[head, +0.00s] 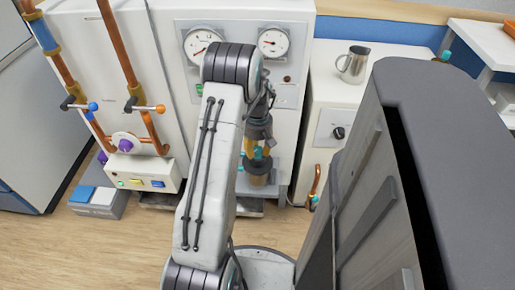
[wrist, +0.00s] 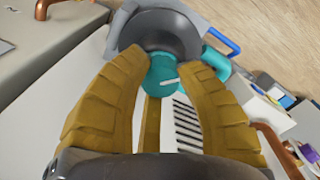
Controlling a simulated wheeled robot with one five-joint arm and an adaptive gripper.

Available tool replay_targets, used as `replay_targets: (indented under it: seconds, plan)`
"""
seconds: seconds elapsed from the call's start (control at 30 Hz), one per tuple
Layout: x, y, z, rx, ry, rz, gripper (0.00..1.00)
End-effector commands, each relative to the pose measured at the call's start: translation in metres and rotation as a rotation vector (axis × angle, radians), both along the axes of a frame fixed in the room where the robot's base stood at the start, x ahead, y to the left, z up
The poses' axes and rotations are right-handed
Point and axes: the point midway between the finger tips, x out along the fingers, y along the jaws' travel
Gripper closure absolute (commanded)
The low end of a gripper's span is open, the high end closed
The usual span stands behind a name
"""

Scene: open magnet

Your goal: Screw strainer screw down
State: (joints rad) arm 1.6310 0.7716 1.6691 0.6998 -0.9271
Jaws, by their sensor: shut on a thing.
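The strainer screw is a teal knob with a white mark (wrist: 163,76), seen in the wrist view between my fingertips. Behind it is a dark grey rounded body (wrist: 160,32), which looks like the strainer housing. My gripper (wrist: 168,66) has yellow-brown padded fingers, one on each side of the knob and shut on it. In the head view my gripper (head: 257,147) points down in front of the white cabinet, with teal showing at its tips. A brownish cup-shaped part (head: 258,174) is just below. My fingers hide much of the screw, and its thread is not visible.
The white cabinet with two gauges (head: 203,46) stands behind my arm. Copper pipes with valve handles (head: 137,107) are at left, above a button box (head: 142,172). A metal jug (head: 354,64) stands on the right cabinet. A large grey structure (head: 430,120) fills the right foreground.

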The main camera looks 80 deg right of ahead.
Motion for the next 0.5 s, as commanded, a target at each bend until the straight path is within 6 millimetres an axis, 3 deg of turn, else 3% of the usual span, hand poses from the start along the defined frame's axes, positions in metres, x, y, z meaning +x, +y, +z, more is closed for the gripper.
replay_targets:
  seconds: [0.5]
  plan:
    - [0.0001, 0.0019, -0.0023, 0.006, 0.000, -0.491, 1.00]
